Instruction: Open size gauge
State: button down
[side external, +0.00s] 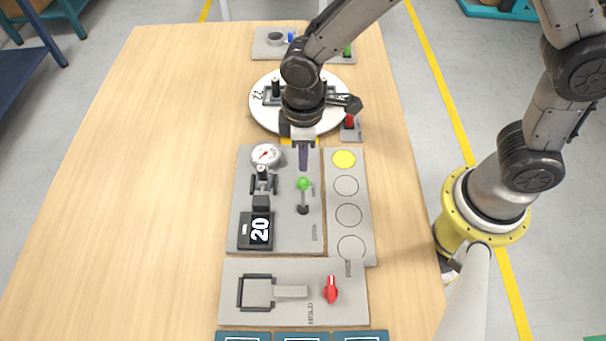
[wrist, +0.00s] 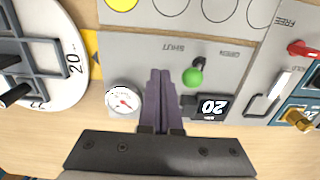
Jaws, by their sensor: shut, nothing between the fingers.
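The size gauge is a grey panel (side external: 281,235) on the table, with a white dial (side external: 266,155), small dark jaws (side external: 263,184) and a black display (side external: 257,230) reading 20. Its lever has a green knob (side external: 303,184) and a dark base (side external: 303,209). The knob leans toward the SHUT end, away from OPEN. The knob also shows in the wrist view (wrist: 193,77). My gripper (side external: 303,167) is shut and empty, above the panel just beyond the knob on the SHUT side. Its fingers (wrist: 160,75) appear apart from the knob and partly hide the gauge jaws in the wrist view.
A white round plate (side external: 262,112) with a dark frame lies behind the gauge. A strip with circles (side external: 361,235), one yellow, stands to its right. A HOLD/FREE panel (side external: 240,315) with a red lever (side external: 331,289) lies in front. The table's left side is clear.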

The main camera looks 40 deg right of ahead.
aim_at(303, 179)
jog(key=shift+f, duration=0.1)
jog(key=shift+f, duration=1)
jog(key=shift+s+a, duration=1.9)
jog(key=shift+w+d, duration=0.1)
jog(key=shift+w+d, duration=0.35)
jog(key=shift+r, duration=0.15)
notch_tip(303, 179, up, 7)
jog(key=shift+f, duration=0.1)
